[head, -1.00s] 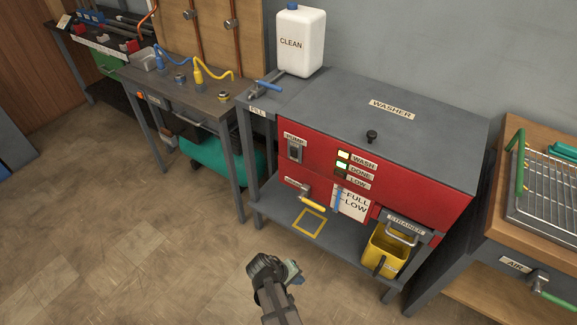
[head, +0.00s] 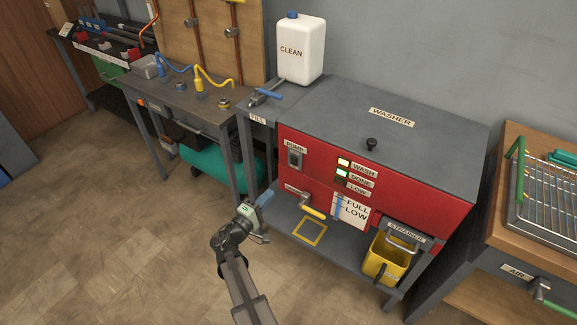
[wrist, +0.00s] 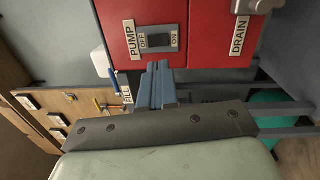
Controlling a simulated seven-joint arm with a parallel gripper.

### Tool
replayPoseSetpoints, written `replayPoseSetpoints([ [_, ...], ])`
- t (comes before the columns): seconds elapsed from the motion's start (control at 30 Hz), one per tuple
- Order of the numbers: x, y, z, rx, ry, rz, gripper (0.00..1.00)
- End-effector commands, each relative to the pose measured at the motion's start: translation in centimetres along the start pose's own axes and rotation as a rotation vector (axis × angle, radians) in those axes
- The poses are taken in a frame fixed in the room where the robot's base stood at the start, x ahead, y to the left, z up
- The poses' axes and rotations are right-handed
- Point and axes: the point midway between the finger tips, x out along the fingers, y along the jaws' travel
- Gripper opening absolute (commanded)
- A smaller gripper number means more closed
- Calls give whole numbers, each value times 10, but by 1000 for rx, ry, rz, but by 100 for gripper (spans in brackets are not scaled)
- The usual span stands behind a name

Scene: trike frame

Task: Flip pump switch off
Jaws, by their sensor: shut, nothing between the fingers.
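The pump switch (head: 295,160) is a dark rocker in a grey plate under a PUMP label, at the left of the red washer front. In the wrist view the switch (wrist: 159,41) lies sideways, with OFF on the left and ON on the right; I cannot tell which side is pressed. My gripper (head: 265,198) is below and to the left of the switch in the head view, apart from the panel. In the wrist view its blue fingers (wrist: 156,84) are together and empty, just below the switch plate in the picture.
The washer (head: 415,135) has its WASH and DONE lights lit and LOW dark. A yellow-handled drain valve (head: 312,212) sticks out below the switch. A yellow strainer bucket (head: 385,260) stands at right. A CLEAN jug (head: 301,50) stands behind. Floor at left is clear.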

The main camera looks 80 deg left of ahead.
Motion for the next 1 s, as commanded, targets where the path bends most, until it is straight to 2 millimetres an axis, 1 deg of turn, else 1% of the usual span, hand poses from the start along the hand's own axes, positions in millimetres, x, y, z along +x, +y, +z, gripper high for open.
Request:
replayPoseSetpoints([
  [0.1, -1, 11, -6, 24, 32, 56, 0],
  [0.3, -1, 10, -7, 92, 39, 50, 0],
  [0.7, 1, 10, -7, 98, 38, 49, 0],
  [0.87, 12, 10, -8, 98, 36, 49, 0],
  [1.0, 32, 11, -9, 98, 36, 49, 0],
])
